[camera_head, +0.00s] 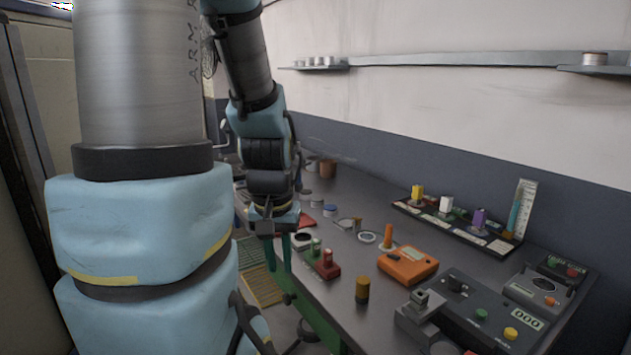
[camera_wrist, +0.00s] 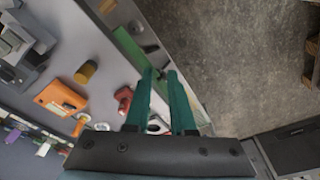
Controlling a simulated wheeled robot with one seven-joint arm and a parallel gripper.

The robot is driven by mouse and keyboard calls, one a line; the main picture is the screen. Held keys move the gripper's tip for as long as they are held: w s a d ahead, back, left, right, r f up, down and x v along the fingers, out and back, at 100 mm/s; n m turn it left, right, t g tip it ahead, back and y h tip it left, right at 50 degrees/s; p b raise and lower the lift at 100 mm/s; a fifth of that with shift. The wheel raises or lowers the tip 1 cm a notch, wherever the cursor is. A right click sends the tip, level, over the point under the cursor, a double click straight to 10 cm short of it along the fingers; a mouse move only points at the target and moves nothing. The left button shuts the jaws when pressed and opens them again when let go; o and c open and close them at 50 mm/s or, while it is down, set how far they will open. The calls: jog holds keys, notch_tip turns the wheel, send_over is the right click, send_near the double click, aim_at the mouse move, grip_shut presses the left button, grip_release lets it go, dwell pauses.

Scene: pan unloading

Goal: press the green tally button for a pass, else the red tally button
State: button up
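A dark box with a green button (camera_head: 553,261) and a red button (camera_head: 572,272) stands at the far right of the bench in the head view. A grey console (camera_head: 465,300) in front of it has another green button (camera_head: 481,315), a yellow button (camera_head: 511,333) and a display reading 000 (camera_head: 526,318). I cannot tell for sure which are the tally buttons. My gripper (camera_head: 279,266) points down at the bench's front edge, left of a red block (camera_head: 322,264) and well away from these buttons. Its teal fingers (camera_wrist: 161,78) are apart, with nothing visible between them.
An orange device (camera_head: 408,266) and a brown-orange cylinder (camera_head: 362,290) stand between my gripper and the console. Coloured blocks stand on a rack (camera_head: 455,225) by the wall. Cups and rings lie farther left. In the wrist view, bare floor (camera_wrist: 230,60) lies beyond the bench edge.

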grip_shut()
dwell(0.8)
